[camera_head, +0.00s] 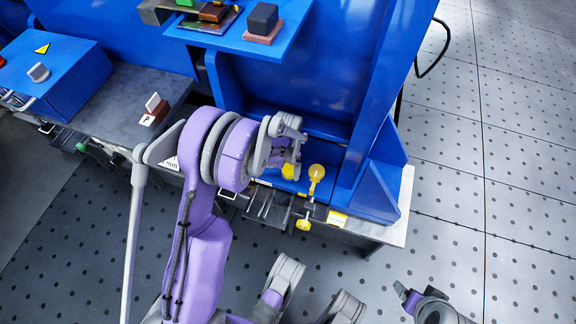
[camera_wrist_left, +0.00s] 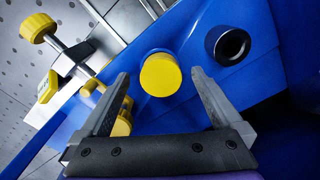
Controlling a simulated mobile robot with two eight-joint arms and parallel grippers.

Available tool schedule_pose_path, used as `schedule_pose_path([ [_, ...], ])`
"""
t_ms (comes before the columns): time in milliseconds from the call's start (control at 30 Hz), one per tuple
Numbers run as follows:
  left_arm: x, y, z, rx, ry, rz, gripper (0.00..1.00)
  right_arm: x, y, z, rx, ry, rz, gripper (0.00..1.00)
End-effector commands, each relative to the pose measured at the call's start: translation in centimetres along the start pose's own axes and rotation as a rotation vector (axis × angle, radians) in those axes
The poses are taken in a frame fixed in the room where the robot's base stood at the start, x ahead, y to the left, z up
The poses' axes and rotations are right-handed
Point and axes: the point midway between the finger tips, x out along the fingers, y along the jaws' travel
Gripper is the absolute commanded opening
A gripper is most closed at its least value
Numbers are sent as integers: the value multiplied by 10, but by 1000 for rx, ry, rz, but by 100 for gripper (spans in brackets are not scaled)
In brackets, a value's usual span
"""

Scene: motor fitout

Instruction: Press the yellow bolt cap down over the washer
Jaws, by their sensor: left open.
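A round yellow bolt cap (camera_wrist_left: 160,75) sits on the blue fixture in the left wrist view. It also shows beside my left gripper in the head view (camera_head: 288,171). My left gripper (camera_wrist_left: 161,78) is open, with one finger to each side of the cap in the picture; I see no contact. The same gripper shows over the fixture in the head view (camera_head: 294,158). No washer can be made out; whatever lies under the cap is hidden. What looks like my right gripper (camera_head: 412,299) is at the lower right of the head view, far from the fixture; its jaws are unclear.
A dark ring-shaped socket (camera_wrist_left: 231,45) is next to the cap. A clamp with a yellow knob (camera_wrist_left: 38,28) stands to its left. The blue fixture's side wall (camera_head: 372,110) rises to the right of my left gripper. Open floor (camera_head: 480,180) lies further right.

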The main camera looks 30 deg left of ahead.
Motion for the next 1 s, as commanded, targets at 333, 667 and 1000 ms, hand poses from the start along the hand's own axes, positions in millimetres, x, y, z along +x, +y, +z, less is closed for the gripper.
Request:
schedule_pose_path([
  [333, -65, 0, 1, 0, 0, 0, 100, -17, 0, -3, 0, 0, 0, 80],
  [667, -104, 0, 0, 0, 0, 0, 100, -27, 0, -5, 0, 2, 0, 80],
  [1000, -105, 0, 0, 0, 0, 0, 100, -27, 0, -5, 0, 2, 0, 80],
])
